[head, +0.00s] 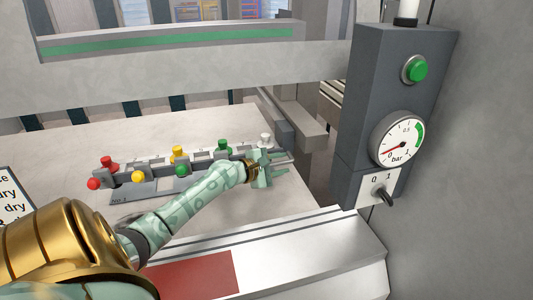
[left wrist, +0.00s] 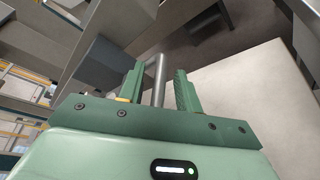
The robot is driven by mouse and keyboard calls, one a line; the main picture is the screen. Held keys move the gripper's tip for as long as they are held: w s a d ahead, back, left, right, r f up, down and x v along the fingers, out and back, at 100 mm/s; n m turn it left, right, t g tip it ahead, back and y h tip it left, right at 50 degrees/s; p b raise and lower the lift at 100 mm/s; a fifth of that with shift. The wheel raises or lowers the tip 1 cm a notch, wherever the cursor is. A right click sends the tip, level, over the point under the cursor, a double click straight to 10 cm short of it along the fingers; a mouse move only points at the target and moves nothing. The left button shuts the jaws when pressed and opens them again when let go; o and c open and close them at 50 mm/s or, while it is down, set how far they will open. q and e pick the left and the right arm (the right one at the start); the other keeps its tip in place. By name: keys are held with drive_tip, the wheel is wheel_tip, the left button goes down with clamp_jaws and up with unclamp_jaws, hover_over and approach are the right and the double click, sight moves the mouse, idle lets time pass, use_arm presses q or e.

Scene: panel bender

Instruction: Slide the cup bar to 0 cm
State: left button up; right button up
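The cup bar (head: 205,160) is a grey rail assembly with red, yellow, green and white knobs, lying on the pale table. My left gripper (head: 284,166) is at the right end of the bar, its fingers pointing right. In the left wrist view, a grey metal rod (left wrist: 159,72) stands between the fingers of the left gripper (left wrist: 158,88), with a gap on each side. The fingers are apart and do not appear to press on it. No cup bar scale reading is legible. My right gripper is not in view.
A grey control box (head: 373,105) on the right carries a green button (head: 416,70), a bar gauge (head: 397,140) with its needle near 0, and a 0/1 switch (head: 385,195). A metal ledge with a red patch (head: 195,275) is in front. A grey beam (head: 220,75) crosses behind.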

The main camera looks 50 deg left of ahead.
use_arm(q)
drive_tip(key=p+v, duration=0.2)
drive_tip(key=v, duration=1.3)
drive_tip(key=shift+s, duration=0.4)
drive_tip(key=w+d+n+t+y+p, duration=0.15)
drive_tip(key=w+n+y, duration=0.35)
drive_tip(key=w+y, duration=0.5)
drive_tip(key=s+d+f+n+g+y+p, duration=0.1)
drive_tip(key=d+f+n+g+y+p, duration=0.15)
drive_tip(key=d+g+y, duration=0.6)
drive_tip(key=w+a+b, duration=0.1)
drive_tip(key=a+b, duration=0.1)
drive_tip(key=b, duration=0.1)
drive_tip(key=w+a+h+b, duration=0.1)
drive_tip(key=w+a+b, duration=0.1)
drive_tip(key=b, duration=0.2)
drive_tip(key=w+a+g+h+b, duration=0.1)
drive_tip(key=w+a+b, duration=0.1)
drive_tip(key=b, duration=0.1)
drive_tip(key=shift+w+a+f+h+b, duration=0.25)
drive_tip(key=shift+a+f+b, duration=0.1)
drive_tip(key=shift+a+b, duration=0.05)
